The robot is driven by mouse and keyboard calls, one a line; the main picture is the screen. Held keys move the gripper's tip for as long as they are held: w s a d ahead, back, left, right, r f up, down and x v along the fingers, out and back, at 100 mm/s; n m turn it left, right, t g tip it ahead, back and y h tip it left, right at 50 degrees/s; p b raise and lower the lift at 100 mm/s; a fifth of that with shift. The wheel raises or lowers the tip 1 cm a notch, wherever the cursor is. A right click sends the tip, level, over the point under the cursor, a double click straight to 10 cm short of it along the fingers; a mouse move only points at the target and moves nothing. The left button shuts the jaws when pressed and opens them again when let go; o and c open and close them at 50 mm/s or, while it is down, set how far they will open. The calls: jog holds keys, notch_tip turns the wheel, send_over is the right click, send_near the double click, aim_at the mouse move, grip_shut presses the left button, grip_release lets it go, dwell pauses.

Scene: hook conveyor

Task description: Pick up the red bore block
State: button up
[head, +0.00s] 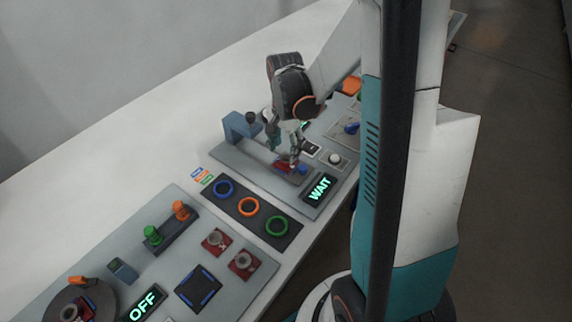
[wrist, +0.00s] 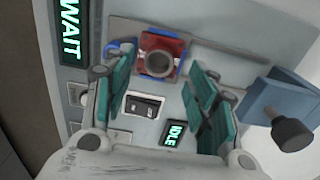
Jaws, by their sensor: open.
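A red bore block (wrist: 176,44) with a round grey bore sits in a blue-edged seat on the grey station panel, in the upper middle of the wrist view. In the head view, the red block (head: 284,166) is partly hidden under my gripper (head: 292,158). In the wrist view, my gripper (wrist: 159,62) is open, one teal finger to the left of the block and one to the right. The right finger stands clearly apart from it; whether the left one touches it I cannot tell.
A WAIT display (head: 320,188) and a blue bracket (head: 241,126) flank the seat. An IDLE display (wrist: 175,134) and a rocker switch (wrist: 145,105) lie nearby.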

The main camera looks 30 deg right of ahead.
aim_at(286, 155)
notch_tip(286, 155, down, 5)
jog(key=shift+d+r+b, duration=0.15)
jog(key=shift+b, duration=0.85)
grip_shut()
jog(key=shift+r, duration=0.2)
